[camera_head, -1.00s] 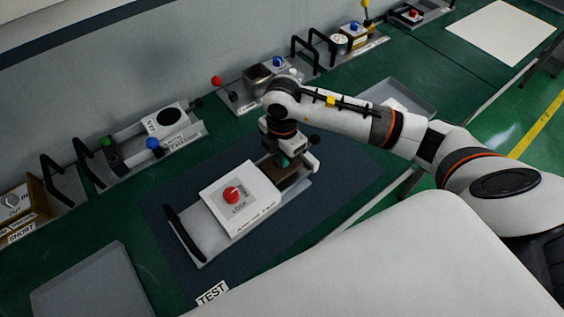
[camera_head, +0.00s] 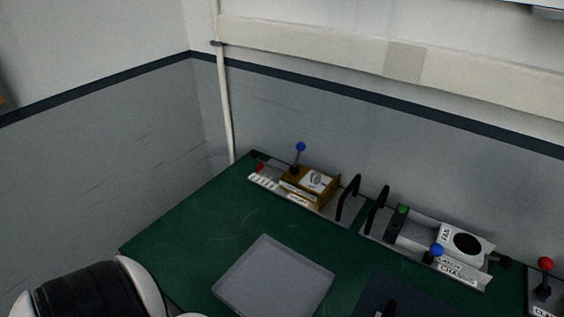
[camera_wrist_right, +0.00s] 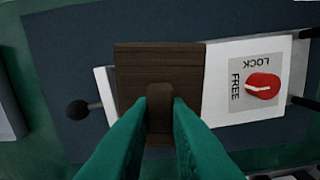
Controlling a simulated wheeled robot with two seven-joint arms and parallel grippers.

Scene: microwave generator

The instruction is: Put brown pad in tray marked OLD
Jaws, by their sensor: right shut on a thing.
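In the right wrist view the brown pad (camera_wrist_right: 160,65) is a dark brown square block with a raised grip. My right gripper (camera_wrist_right: 160,105) has its green fingers shut on that grip. The pad overlaps the left part of a white unit; I cannot tell whether it rests there or is raised. A shallow grey tray (camera_head: 275,281) lies empty on the green bench in the head view. No OLD marking is readable on it. My left gripper is not in view.
The white unit (camera_wrist_right: 215,112) bears a red LOCK/FREE knob (camera_wrist_right: 262,86) and sits over the dark mat (camera_wrist_right: 60,40). A brown box fixture (camera_head: 310,185) and a FAN chassis (camera_head: 425,245) line the wall. Green bench around the tray is clear.

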